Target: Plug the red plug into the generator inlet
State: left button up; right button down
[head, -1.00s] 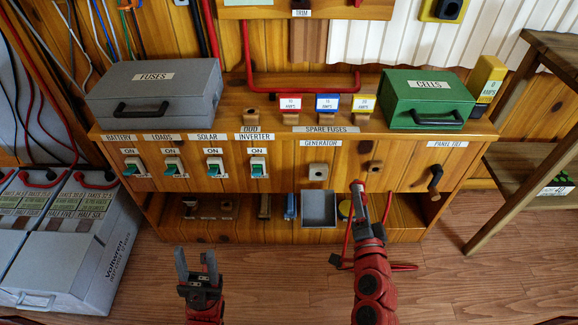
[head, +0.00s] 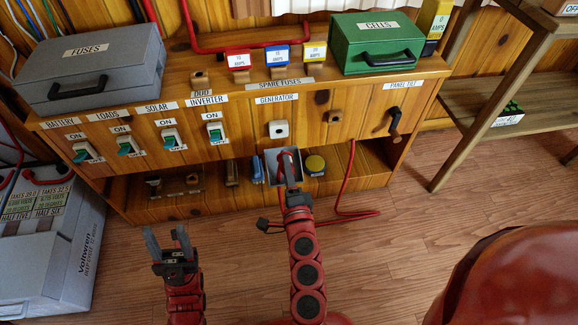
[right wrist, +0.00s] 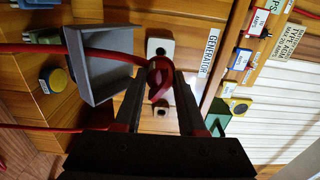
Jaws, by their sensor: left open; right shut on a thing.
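The generator inlet (head: 278,129) is a small white square block with a dark hole, under the GENERATOR label on the wooden bench front. It also shows in the right wrist view (right wrist: 159,47). My right gripper (head: 287,160) is shut on the red plug (right wrist: 160,80), just below the inlet in the head view. The plug is apart from the inlet in the right wrist view; its depth from the panel is hard to tell. The gripper mostly hides the plug in the head view. My left gripper (head: 167,238) is open and empty over the floor, left of my right arm.
A grey open tray (head: 268,163) is below the inlet, behind my right gripper. The red cord (head: 346,185) runs down to the floor at right. A wooden block (head: 334,117) and a crank (head: 395,122) stick out right of the inlet. Switches (head: 215,133) line the left.

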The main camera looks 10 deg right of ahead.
aim_at(283, 152)
jog(key=shift+w+b, duration=0.3)
jog(key=shift+w, duration=2.6)
jog(key=shift+w, duration=1.4)
jog(key=shift+c, duration=2)
grip_release()
